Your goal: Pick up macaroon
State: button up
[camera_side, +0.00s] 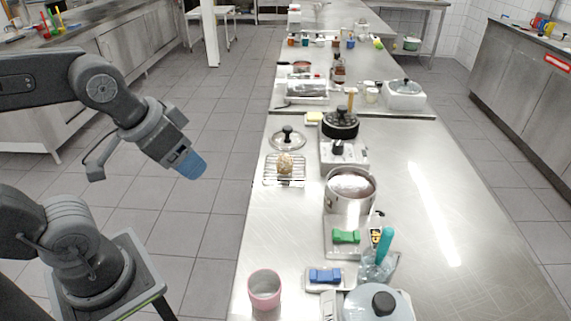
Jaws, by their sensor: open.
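A round, tan, crumbly-looking lump (285,163), which looks like the macaroon, sits on a small wire rack (271,178) near the left edge of the steel counter. My gripper (191,166) has a blue tip and points down and to the right. It is over the floor side, left of the counter, apart from the lump and holding nothing that I can see. The gap between its fingers is hard to make out from here.
A pot lid (288,138) lies behind the rack. A steel pot (350,193) stands to its right front. A pink cup (264,288), a blue block (325,276) and a green block (346,237) are nearer. The counter's right side (470,230) is clear.

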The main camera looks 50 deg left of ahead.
jog(key=shift+o, duration=0.3)
jog(key=shift+o, duration=1.2)
jog(key=w+r+m+g, duration=0.1)
jog(key=w+r+m, duration=0.2)
jog(key=w, duration=0.2)
jog(key=m+g+y, duration=0.4)
jog(key=m+g, duration=0.3)
jog(key=m, duration=0.3)
send_over(287, 157)
jog(key=w+d, duration=0.2)
jog(key=d, duration=0.2)
notch_tip(287, 157, down, 8)
jog(key=x, duration=0.8)
jog(key=shift+a, duration=0.15)
jog(key=shift+t, duration=0.3)
jog(key=shift+x, duration=2.6)
